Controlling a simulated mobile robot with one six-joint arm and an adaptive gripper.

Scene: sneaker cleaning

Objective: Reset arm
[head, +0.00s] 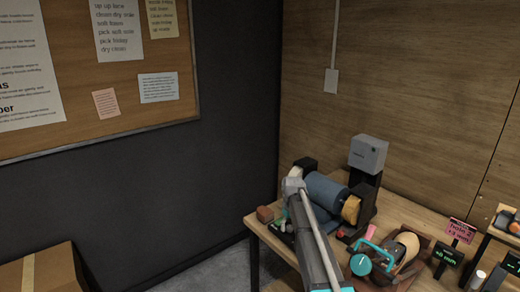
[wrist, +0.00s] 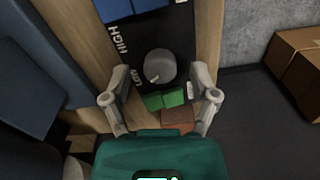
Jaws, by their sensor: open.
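My gripper (wrist: 160,75) is open in the wrist view, with one finger at each side and nothing held between them. A grey control knob (wrist: 160,66) on a dark panel shows between the fingertips, with HIGH and LOW lettering beside it. A green switch (wrist: 165,99) and a brown block (wrist: 178,119) lie just below it in the picture. I cannot tell whether a finger touches the knob. In the head view my arm reaches up from the bottom to the front of a machine with a blue drum (head: 325,190), and it hides part of the machine.
The machine stands on a wooden table (head: 405,208) with a grey box (head: 368,154) on a black post behind it. A teal-handled item (head: 372,256) and small signs crowd the table's right. A cardboard box (head: 45,272) sits lower left.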

